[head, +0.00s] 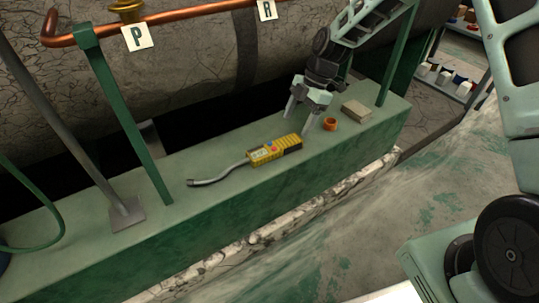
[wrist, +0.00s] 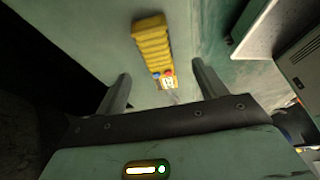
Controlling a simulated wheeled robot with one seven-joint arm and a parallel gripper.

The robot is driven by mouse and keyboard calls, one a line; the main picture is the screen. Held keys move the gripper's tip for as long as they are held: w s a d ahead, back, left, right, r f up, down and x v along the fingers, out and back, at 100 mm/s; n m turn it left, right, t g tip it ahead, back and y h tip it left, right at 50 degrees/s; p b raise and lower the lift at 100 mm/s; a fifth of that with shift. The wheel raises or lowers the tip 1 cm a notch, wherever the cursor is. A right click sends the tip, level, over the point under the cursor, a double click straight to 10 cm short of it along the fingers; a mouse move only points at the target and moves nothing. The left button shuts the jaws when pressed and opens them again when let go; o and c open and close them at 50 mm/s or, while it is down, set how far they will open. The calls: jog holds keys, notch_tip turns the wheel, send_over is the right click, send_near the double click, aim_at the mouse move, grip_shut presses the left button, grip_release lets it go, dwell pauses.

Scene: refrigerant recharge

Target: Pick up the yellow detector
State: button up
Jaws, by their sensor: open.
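The yellow detector (head: 275,150) lies flat on the green ledge (head: 225,185) in the head view. Its grey bent probe (head: 217,176) runs off to the left along the ledge. My gripper (head: 307,122) is open and empty, above and just behind the right end of the detector. In the wrist view the detector (wrist: 153,47) lies ahead of the gap between my open fingers (wrist: 160,92), with its red and blue buttons toward me. The fingers appear apart from it; the exact height above it is hard to tell.
An orange ring (head: 330,124) and a tan block (head: 355,110) sit on the ledge right of my gripper. Green posts (head: 128,125) rise from the ledge, and a copper pipe (head: 190,12) with P and R tags runs above. Shelves (head: 446,83) stand at the upper right.

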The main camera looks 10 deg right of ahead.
aim_at(286, 141)
jog(key=b+x, duration=0.1)
jog(key=x, duration=0.1)
jog(key=b+x, duration=0.2)
jog(key=x, duration=0.1)
jog(key=b+x, duration=0.1)
jog(key=x, duration=0.2)
jog(key=shift+w+a+f, duration=0.1)
jog(key=shift+w+f, duration=0.1)
jog(key=shift+w, duration=0.05)
jog(key=shift+r, duration=0.1)
jog(key=c, duration=1)
